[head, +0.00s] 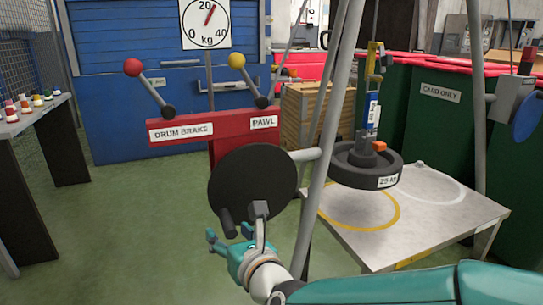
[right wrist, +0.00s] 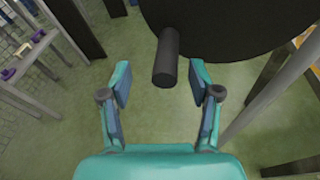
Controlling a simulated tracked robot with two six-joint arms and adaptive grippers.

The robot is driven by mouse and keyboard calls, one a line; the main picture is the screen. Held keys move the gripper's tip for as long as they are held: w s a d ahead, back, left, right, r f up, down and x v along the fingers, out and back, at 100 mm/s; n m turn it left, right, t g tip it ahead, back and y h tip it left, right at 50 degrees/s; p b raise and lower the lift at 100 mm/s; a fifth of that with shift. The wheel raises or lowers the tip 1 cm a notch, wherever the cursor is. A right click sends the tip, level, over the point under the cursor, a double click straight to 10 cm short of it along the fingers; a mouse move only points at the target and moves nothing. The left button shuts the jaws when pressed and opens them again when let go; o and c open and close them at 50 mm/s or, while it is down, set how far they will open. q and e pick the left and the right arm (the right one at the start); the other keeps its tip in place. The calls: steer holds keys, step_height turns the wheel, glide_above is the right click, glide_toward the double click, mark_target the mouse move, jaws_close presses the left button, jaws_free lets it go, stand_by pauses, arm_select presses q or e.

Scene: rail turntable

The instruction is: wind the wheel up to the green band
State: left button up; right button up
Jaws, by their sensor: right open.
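The wheel (head: 250,185) is a dark disc on the red stand, with a black handle peg (head: 227,222) at its lower left. My right gripper (head: 229,236) is open just below the peg. In the right wrist view the peg (right wrist: 166,60) points in between the open fingers (right wrist: 160,85), ahead of the tips, with no finger seen closed on it. A dark 25 kg weight (head: 352,170) hangs above the yellow ring (head: 372,222) on the platform. I cannot make out a green band clearly. My left gripper is not in view.
Levers with red (head: 133,67) and yellow (head: 237,60) knobs rise beside the DRUM BRAKE and PAWL labels. The dial (head: 206,24) has its red needle a little past 20. A grey pole (head: 321,170) stands right of the wheel. Open green floor lies left.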

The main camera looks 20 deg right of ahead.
steer(key=shift+s+d+b, duration=0.1)
steer(key=shift+s+b, duration=0.2)
steer(key=shift+s, duration=2.45)
